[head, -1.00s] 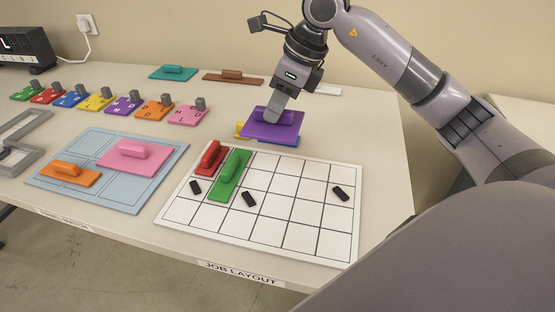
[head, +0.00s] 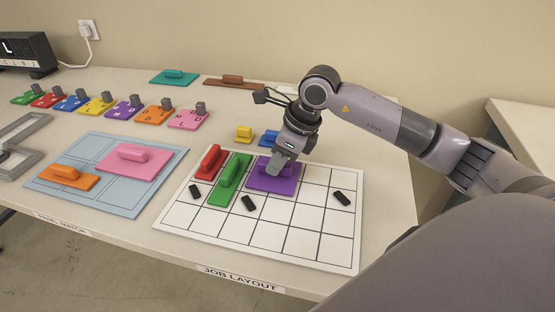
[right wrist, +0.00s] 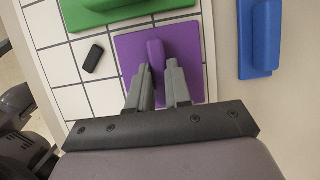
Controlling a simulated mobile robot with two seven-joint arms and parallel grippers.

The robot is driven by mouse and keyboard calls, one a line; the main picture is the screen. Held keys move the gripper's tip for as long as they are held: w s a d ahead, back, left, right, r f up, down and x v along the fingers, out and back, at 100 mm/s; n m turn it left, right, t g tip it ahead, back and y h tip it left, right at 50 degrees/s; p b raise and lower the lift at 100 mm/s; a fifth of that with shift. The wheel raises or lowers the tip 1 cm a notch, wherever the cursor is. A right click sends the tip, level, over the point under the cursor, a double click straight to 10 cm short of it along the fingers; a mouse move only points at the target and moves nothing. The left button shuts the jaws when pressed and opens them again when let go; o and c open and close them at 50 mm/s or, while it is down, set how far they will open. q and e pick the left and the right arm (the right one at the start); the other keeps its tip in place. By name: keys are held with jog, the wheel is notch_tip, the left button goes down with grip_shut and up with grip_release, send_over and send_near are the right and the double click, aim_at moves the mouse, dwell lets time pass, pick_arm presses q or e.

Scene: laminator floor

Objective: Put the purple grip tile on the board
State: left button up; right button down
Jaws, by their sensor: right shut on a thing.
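The purple grip tile (head: 270,180) is at the top edge of the white gridded board (head: 230,227), just right of the green tile. My right gripper (head: 286,163) is shut on the purple tile's raised grip. In the right wrist view the purple tile (right wrist: 133,52) shows with the gripper's two fingers (right wrist: 159,85) on either side of its grip. The tile looks level and at or very near the board surface; I cannot tell whether it touches. My left gripper is not in view.
On the board are a red tile (head: 210,160), a green tile (head: 230,178) and several black pieces (head: 248,203). Behind it stand a yellow tile (head: 244,135) and a blue tile (head: 268,138). A light blue board (head: 120,199) holds orange and pink tiles. The board's right side is mostly clear.

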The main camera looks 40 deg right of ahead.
jog(key=shift+f, duration=0.15)
jog(key=c, duration=1.1)
grip_release()
jog(key=shift+o, duration=0.2)
jog(key=shift+r, duration=0.3)
jog(key=v, duration=1.1)
jog(key=shift+s+r+p, duration=0.15)
jog(key=shift+r+p, duration=0.15)
jog(key=shift+r, duration=0.05)
jog(key=shift+d, duration=0.15)
